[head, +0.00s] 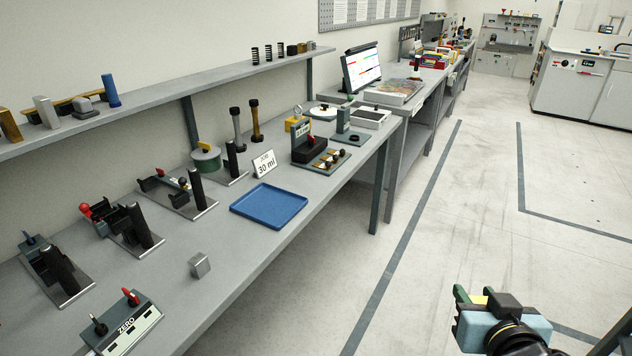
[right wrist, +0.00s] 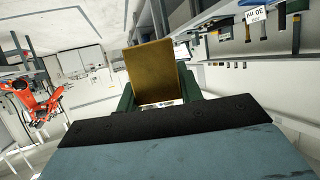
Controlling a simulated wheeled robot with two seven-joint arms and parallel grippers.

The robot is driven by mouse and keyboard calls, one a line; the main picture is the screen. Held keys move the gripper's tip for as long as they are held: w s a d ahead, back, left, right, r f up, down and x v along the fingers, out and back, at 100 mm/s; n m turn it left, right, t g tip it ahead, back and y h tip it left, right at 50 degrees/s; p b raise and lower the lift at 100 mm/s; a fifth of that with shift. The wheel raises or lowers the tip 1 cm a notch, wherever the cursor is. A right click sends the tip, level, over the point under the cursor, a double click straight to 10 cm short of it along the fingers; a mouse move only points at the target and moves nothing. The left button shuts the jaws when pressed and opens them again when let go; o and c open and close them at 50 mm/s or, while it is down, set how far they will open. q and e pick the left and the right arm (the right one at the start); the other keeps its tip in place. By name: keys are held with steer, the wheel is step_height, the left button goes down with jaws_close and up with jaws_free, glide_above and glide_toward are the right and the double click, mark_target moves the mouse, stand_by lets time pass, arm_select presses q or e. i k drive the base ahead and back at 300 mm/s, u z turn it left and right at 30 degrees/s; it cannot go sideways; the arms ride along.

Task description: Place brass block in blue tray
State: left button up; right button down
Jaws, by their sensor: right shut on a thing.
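The brass block (right wrist: 153,68) stands between the green fingers of my right gripper (right wrist: 158,95) in the right wrist view, which is shut on it. In the head view my right gripper (head: 475,294) is at the lower right, over the floor and well away from the bench, with a little of the block's yellow showing between its fingers. The blue tray (head: 270,207) lies flat and empty on the grey bench, near its front edge, left of the gripper. My left gripper is not in view.
A small metal cube (head: 200,265) sits on the bench (head: 235,255) left of the tray. A "30 ml" sign (head: 264,164) stands behind the tray, and a black fixture (head: 309,147) is beyond it. A wall shelf (head: 160,95) holds several blocks. The floor between gripper and bench is clear.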

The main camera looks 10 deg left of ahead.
mark_target(276, 208)
steer(key=u, duration=0.6)
steer(key=i, duration=1.3)
steer(key=u, duration=0.9)
